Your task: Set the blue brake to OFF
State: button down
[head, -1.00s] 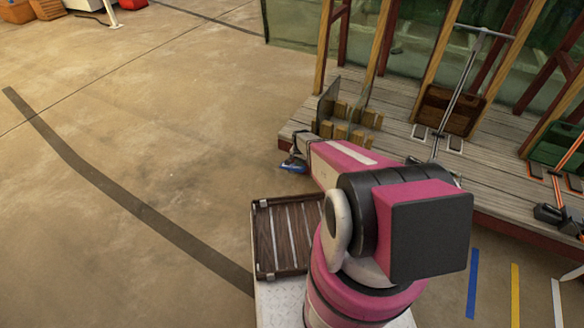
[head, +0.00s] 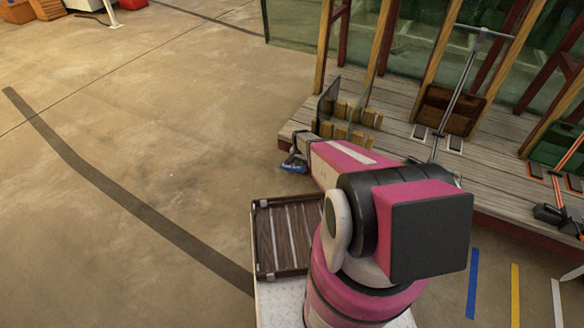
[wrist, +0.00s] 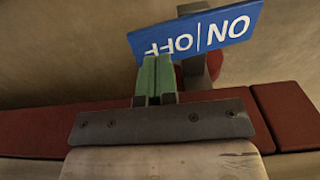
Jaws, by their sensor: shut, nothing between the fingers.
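The blue brake shows as a blue plate (wrist: 200,38) marked ON and OFF, its lettering upside down in the wrist view. It is tilted, with ON at the right and OFF at the left. A grey bar passes behind it, with a red part at its lower right. My gripper (wrist: 154,62) has green fingers, shut together and empty. Their tips are at the plate's lower edge, below OFF; I cannot tell whether they touch it. In the head view the blue plate (head: 294,164) is small, beside the end of my arm, and the fingers are hidden.
A wooden platform (head: 398,124) with posts and rods stands at the right. Its red edge (wrist: 285,110) lies close behind my gripper in the wrist view. A brown crate (head: 448,110) and a green crate (head: 555,145) stand on it. The floor at left is clear.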

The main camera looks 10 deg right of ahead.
jog(key=shift+f, duration=1.7)
dwell(1.2)
jog(key=shift+r, duration=3.55)
jog(key=s+r+n, duration=0.3)
jog(key=s+r, duration=0.7)
jog(key=r, duration=0.5)
jog(key=s+r+n, duration=0.4)
jog(key=s+r, duration=0.7)
jog(key=r, duration=0.5)
jog(key=shift+s, duration=0.15)
jog(key=shift+f, duration=0.1)
